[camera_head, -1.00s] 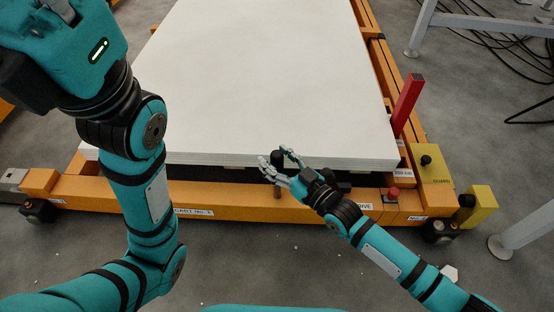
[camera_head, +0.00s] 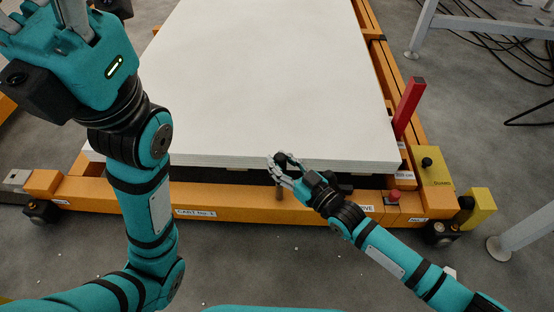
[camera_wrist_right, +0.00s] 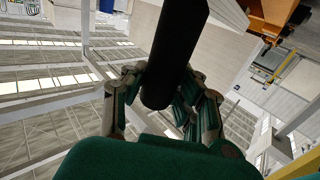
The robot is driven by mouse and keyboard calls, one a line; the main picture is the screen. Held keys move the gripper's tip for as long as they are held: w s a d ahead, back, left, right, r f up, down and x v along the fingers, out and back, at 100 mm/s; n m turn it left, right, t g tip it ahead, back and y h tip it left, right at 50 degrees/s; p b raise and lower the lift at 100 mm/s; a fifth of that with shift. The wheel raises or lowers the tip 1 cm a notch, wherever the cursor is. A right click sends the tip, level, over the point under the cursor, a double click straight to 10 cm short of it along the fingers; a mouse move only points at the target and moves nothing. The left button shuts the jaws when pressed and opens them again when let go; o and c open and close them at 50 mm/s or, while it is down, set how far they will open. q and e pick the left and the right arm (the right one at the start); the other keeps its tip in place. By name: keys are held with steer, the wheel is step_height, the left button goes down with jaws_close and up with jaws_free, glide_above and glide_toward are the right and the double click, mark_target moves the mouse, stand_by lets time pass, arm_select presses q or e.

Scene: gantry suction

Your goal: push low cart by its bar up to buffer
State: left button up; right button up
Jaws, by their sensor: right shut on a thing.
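The low orange cart (camera_head: 250,212) has a label on its front beam and carries a stack of large white sheets (camera_head: 260,80). My right gripper (camera_head: 281,166) is shut around the top of this bar. In the right wrist view the black bar (camera_wrist_right: 172,60) runs between the fingers (camera_wrist_right: 160,100). My left gripper (camera_head: 55,12) is raised at the top left, away from the cart, its fingertips cut off by the frame. I cannot tell which part is the buffer.
A red post (camera_head: 408,105), a yellow box with a black knob (camera_head: 432,165) and a yellow block (camera_head: 479,207) are at the cart's right end. Grey frame legs (camera_head: 420,28) and black cables (camera_head: 500,60) lie beyond.

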steer(key=o, duration=1)
steer(key=shift+d, duration=0.6)
steer(key=shift+c, duration=0.2)
steer(key=shift+o, duration=0.8)
steer(key=shift+a, duration=0.1)
steer(key=v, duration=1.2)
